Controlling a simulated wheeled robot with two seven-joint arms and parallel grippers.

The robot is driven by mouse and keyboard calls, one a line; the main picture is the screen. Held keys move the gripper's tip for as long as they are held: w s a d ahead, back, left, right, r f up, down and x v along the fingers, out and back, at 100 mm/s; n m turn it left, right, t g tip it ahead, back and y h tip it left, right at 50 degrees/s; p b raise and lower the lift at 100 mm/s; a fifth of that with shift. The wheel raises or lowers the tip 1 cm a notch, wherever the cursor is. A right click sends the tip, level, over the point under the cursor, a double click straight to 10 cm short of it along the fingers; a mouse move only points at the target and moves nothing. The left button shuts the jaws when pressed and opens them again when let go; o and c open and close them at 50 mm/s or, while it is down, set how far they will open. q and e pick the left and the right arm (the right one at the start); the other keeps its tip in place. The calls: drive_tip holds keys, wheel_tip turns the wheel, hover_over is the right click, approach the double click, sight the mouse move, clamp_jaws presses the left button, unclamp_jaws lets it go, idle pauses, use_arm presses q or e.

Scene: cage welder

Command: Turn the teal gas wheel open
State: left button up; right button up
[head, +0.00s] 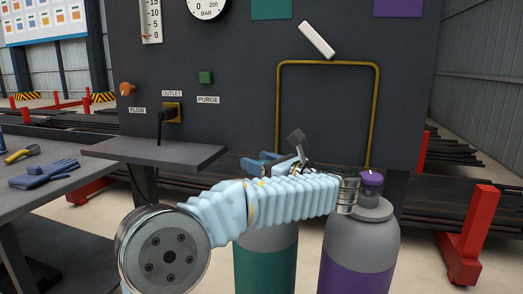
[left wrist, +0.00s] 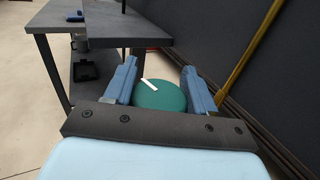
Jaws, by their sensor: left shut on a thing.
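The teal gas wheel (left wrist: 162,99) shows in the left wrist view as a round teal disc with a white mark (left wrist: 150,85) lying across it at a slant. The blue fingers of my left gripper (left wrist: 159,72) stand on either side of it, shut on its rim. In the head view my left gripper (head: 261,161) is above the grey-and-teal gas cylinder (head: 265,262), whose top is covered by my sleeved left arm. The wheel is hidden there. My right gripper is in neither view.
A purple-banded cylinder (head: 360,255) with a purple valve (head: 371,178) stands close on the right. A brass pipe (head: 327,62) and a white bar (head: 317,39) are on the dark panel (head: 240,45) behind. A grey shelf (head: 150,152) juts out at left.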

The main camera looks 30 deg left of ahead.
use_arm(q)
drive_tip(key=shift+s+r+n+g+p, duration=0.15)
drive_tip(key=shift+n+g+p, duration=0.25)
drive_tip(key=shift+n+g, duration=0.6)
drive_tip(key=shift+g, duration=0.5)
drive_tip(key=shift+a, duration=0.1)
drive_tip(key=o, duration=0.9)
drive_tip(key=shift+o, duration=0.2)
drive_tip(key=d, duration=0.7)
drive_tip(key=shift+s+d, duration=0.2)
drive_tip(key=shift+d, duration=0.1)
